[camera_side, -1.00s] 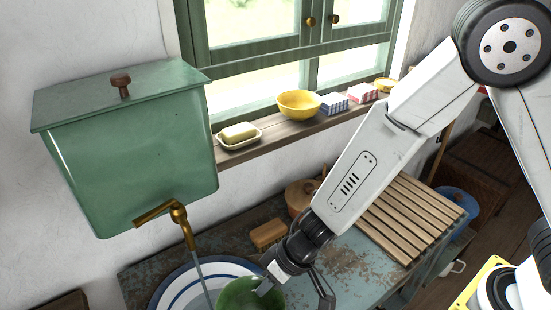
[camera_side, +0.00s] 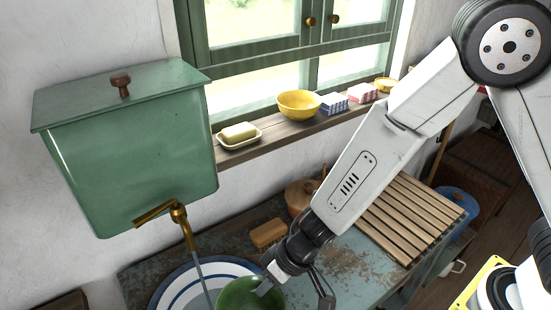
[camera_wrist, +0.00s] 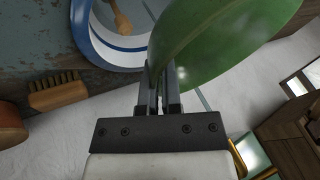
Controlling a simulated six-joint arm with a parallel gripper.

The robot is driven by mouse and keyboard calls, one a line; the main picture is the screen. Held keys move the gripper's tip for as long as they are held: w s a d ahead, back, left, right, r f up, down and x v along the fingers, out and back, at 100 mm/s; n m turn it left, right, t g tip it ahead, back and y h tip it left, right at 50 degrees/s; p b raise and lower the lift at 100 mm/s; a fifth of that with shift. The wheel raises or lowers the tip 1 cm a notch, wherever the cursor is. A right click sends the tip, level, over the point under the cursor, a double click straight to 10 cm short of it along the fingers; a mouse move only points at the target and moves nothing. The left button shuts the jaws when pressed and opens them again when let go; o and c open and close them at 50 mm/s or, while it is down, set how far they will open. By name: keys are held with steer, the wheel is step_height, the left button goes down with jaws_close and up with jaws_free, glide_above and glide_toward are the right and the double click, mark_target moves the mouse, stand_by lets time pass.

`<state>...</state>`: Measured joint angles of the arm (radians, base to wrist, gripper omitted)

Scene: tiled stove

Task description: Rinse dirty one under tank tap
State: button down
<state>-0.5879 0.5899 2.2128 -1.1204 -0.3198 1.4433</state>
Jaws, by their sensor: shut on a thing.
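My gripper (camera_side: 268,286) is shut on the rim of a green bowl (camera_side: 240,295), low in the side view and cut off by the lower edge. In the wrist view the bowl (camera_wrist: 215,40) is a tilted green curved wall at the fingers (camera_wrist: 160,85). The green tank (camera_side: 130,150) hangs at the left, with its brass tap (camera_side: 178,212) running. A white basin with blue bands (camera_side: 180,285) lies below. Dirt inside the bowl cannot be made out.
A wooden brush (camera_side: 268,233) and a brown lidded pot (camera_side: 300,195) stand behind my gripper. A slatted wooden rack (camera_side: 410,215) lies to the right. The sill holds a soap dish (camera_side: 240,140) and a yellow bowl (camera_side: 299,103). Worn countertop (camera_side: 350,265) is bare right of my gripper.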

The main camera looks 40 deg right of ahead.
steer(key=shift+r, duration=0.1)
steer(key=s+d+r, duration=0.3)
steer(key=s, duration=0.1)
steer(key=shift+r, duration=0.4)
stand_by(0.5)
stand_by(0.5)
steer(key=w+d+m, duration=0.1)
steer(key=w+d, duration=0.2)
steer(key=d, duration=0.5)
steer(key=w+d+r, duration=0.1)
steer(key=w+d, duration=0.3)
steer(key=d, duration=0.4)
steer(key=w+d+r+m+t, duration=0.1)
steer(key=w+d, duration=0.3)
steer(key=d, duration=0.4)
steer(key=shift+d+r+m+h, duration=0.15)
steer(key=shift+d+m+h, duration=0.15)
steer(key=shift+d, duration=0.1)
